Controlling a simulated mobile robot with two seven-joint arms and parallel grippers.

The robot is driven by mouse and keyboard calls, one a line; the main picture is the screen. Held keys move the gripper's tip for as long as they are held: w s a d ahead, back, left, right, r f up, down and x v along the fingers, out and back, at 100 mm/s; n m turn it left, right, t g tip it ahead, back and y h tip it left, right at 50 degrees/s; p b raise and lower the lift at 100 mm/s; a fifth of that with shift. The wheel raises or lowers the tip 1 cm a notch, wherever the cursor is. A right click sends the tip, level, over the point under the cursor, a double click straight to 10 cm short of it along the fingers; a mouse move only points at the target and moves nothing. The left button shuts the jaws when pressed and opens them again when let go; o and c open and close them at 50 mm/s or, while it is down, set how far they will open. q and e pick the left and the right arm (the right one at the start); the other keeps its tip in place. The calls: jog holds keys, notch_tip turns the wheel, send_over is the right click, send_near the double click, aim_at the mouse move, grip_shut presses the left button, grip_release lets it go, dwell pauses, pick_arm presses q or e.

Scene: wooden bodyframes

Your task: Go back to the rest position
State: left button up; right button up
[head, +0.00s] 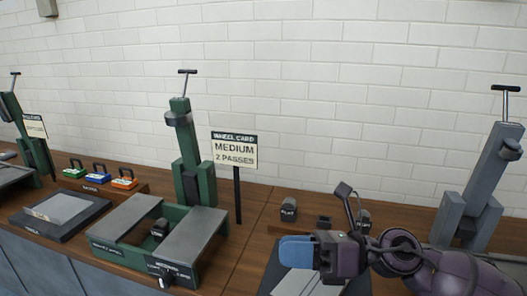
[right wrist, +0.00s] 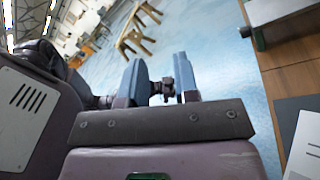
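My right gripper (head: 296,252) reaches in from the lower right in the head view, with its blue fingers over the sheet and dark mat at the front of the bench. In the right wrist view its two blue fingers (right wrist: 158,84) stand apart with a gap between them. A small dark part shows in that gap; I cannot tell whether it is behind the fingers, and no held thing is clear. My left gripper is not in the head view.
A wooden bench (head: 258,215) runs along a white brick wall. A green machine (head: 186,150) and a grey machine (head: 480,185) stand on it. A wheel card sign (head: 235,150) stands between them. A wooden trestle (right wrist: 138,28) stands on the blue floor (right wrist: 215,45).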

jog(key=w+d+f+m+t+h, duration=0.2)
jog(key=w+d+m+t, duration=0.2)
jog(key=m+t, duration=0.55)
jog(key=w+d+f+m+t+h, duration=0.1)
jog(key=w+d+m+t, duration=0.3)
jog(key=m, duration=1)
jog(key=s+d+f+m+t+h, duration=0.1)
jog(key=d+f+m+h, duration=0.2)
jog(key=f+m+h, duration=0.25)
jog(key=s+d+f+m+t+h, duration=0.1)
jog(key=d+f+m+t+h, duration=0.1)
jog(key=d+f+m+h, duration=0.35)
jog(key=s+d+f+m+g+h, duration=0.2)
jog(key=s+f+m, duration=0.4)
jog(key=s+f, duration=0.5)
jog(key=s+d+f+m+g+h, duration=0.2)
jog(key=s+d+f+m+g, duration=0.2)
jog(key=s+f, duration=0.7)
jog(key=shift+d+f+m, duration=0.15)
jog(key=shift+f+m, duration=0.15)
jog(key=shift+m, duration=0.55)
jog(key=shift+g, duration=0.25)
